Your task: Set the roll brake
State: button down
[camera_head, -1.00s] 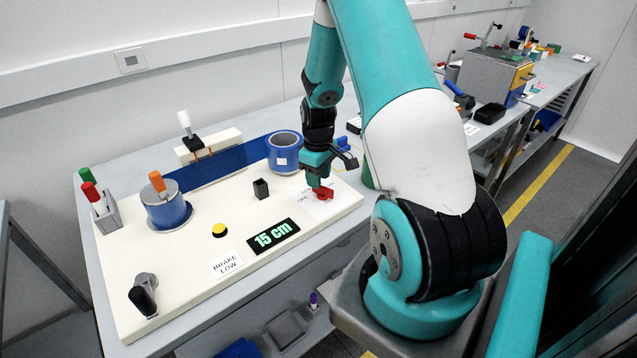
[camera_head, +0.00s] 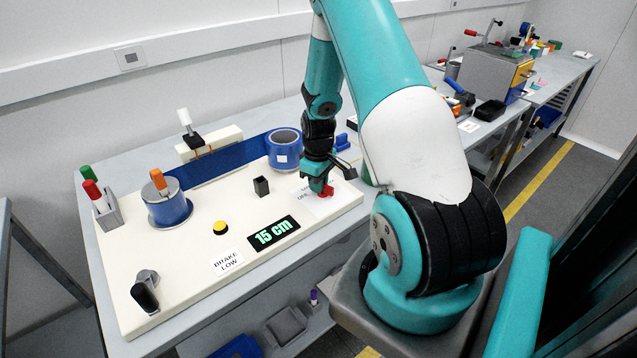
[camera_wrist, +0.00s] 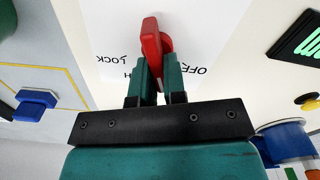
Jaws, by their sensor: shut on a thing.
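My gripper (camera_head: 319,185) is at the right end of the cream panel (camera_head: 205,275), pointing down. In the wrist view its teal fingers (camera_wrist: 158,76) are shut on a red handle (camera_wrist: 152,42), which also shows below the gripper in the head view (camera_head: 328,191). The handle stands over a white label (camera_wrist: 112,62) with "OFF", "LOCK" and a partly hidden word. At the panel's front left is a black knob (camera_head: 146,294), beside a "BRAKE LOW" label (camera_head: 227,263). A display (camera_head: 274,232) reads "15 cm".
A blue roll (camera_head: 172,210) with an orange-handled post and another blue roll (camera_head: 284,150) stand on the panel, a blue web (camera_head: 230,165) between them. A yellow button (camera_head: 220,228) and a small dark block (camera_head: 261,186) are nearby. Red and green handles (camera_head: 92,190) stand at far left.

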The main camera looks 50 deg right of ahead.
jog(key=m, duration=0.2)
jog(key=m+b, duration=0.1)
jog(key=shift+d+m, duration=0.25)
jog(key=shift+m, duration=0.15)
jog(key=m, duration=0.3)
jog(key=shift+d+m+b, duration=0.25)
jog(key=shift+m+b, duration=0.05)
jog(key=m, duration=0.4)
jog(key=shift+s+d+m+b, duration=0.15)
jog(key=shift+s+m+b, duration=0.1)
jog(key=shift+m+b, duration=0.05)
jog(key=shift+s+d+m, duration=0.1)
jog(key=shift+m, duration=0.85)
jog(key=shift+s+d+m, duration=0.1)
jog(key=shift+m, duration=0.85)
jog(key=c, duration=1.2)
grip_release()
jog(key=shift+a, duration=0.1)
jog(key=shift+r, duration=0.1)
